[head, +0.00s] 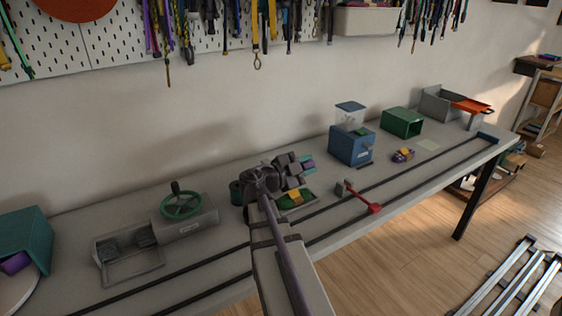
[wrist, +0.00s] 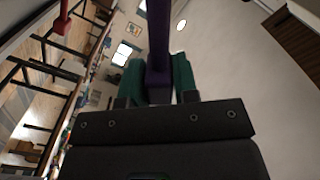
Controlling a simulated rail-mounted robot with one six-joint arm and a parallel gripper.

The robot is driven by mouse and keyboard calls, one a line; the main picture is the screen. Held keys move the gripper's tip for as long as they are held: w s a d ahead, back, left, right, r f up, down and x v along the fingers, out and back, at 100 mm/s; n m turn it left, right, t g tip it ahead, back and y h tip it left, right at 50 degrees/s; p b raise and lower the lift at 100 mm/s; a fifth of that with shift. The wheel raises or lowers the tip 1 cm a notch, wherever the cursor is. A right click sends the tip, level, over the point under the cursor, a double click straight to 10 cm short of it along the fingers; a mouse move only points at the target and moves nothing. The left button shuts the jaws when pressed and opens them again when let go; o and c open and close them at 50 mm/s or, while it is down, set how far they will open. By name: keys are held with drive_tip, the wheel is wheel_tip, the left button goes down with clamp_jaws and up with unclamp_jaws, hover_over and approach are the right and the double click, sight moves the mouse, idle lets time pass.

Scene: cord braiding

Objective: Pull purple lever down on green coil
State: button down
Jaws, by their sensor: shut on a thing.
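My gripper (head: 308,164) is above the middle of the bench, its tip pointing right. It is shut on a purple bar, which I take to be the purple lever; in the wrist view the purple lever (wrist: 158,45) runs up from between two green jaw-side blocks. Only a small bit of purple shows in the head view. A dark green round piece (head: 236,190), perhaps the green coil, sits left of my wrist and is partly hidden by my arm. Whether the lever joins it cannot be seen.
A green tray with a yellow piece (head: 295,197) lies below my gripper. A red-ended lever (head: 374,208) is to its right, near two dark rails. A blue box (head: 351,146) and green box (head: 402,122) stand farther right. A green handwheel (head: 180,205) stands left.

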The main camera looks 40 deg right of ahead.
drive_tip(key=shift+s+a+f+b, duration=0.1)
drive_tip(key=shift+s+f+b, duration=0.45)
drive_tip(key=shift+f+b, duration=0.75)
drive_tip(key=shift+s+a+f+b, duration=0.15)
drive_tip(key=shift+s+f+b, duration=0.35)
drive_tip(key=shift+f+b, duration=0.85)
drive_tip(key=shift+s+a+f+b, duration=0.1)
drive_tip(key=shift+s+f+b, duration=0.45)
drive_tip(key=shift+f+b, duration=0.75)
drive_tip(key=shift+f+p, duration=0.3)
drive_tip(key=c, duration=1)
unclamp_jaws()
drive_tip(key=shift+w+d, duration=0.1)
drive_tip(key=shift+o, duration=0.2)
